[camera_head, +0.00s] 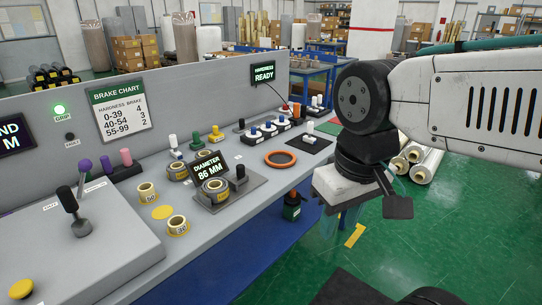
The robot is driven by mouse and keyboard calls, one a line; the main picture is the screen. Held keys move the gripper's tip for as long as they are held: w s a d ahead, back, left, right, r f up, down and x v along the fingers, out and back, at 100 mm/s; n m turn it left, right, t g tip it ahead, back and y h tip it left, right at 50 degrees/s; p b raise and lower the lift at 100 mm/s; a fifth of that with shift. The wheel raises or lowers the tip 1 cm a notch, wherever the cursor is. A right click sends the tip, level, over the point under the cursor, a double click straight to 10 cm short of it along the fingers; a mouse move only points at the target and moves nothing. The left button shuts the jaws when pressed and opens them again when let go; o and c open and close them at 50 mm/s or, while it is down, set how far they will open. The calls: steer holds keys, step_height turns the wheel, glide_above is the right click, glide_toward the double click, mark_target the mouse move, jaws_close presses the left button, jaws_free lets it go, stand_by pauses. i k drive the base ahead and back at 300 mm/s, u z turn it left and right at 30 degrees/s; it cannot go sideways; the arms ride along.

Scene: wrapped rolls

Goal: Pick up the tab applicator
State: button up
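No object in view is labelled as the tab applicator, and I cannot tell for sure which one it is. A small dark-green holder with an orange-brown top (292,205) is at the front side of the grey bench, below its top. My gripper (345,215) hangs at the end of my white and black arm, right of the bench and over the green floor. It is apart from the bench items. Its fingers are mostly hidden below the pale wrist block, so whether it is open or shut does not show.
The bench (235,215) carries yellow tape rolls (177,225), a diameter display (208,166), an orange ring (280,158) and several coloured knobs. A hardness brake chart (120,107) is on the panel behind. Wrapped rolls (425,165) lie on the floor behind my arm. Open floor is at right.

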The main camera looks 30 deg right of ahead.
mark_target(307, 138)
steer(key=u, duration=0.35)
steer(key=k, duration=0.15)
steer(key=z, duration=1.45)
steer(key=i, duration=1.75)
steer(key=u, duration=0.7)
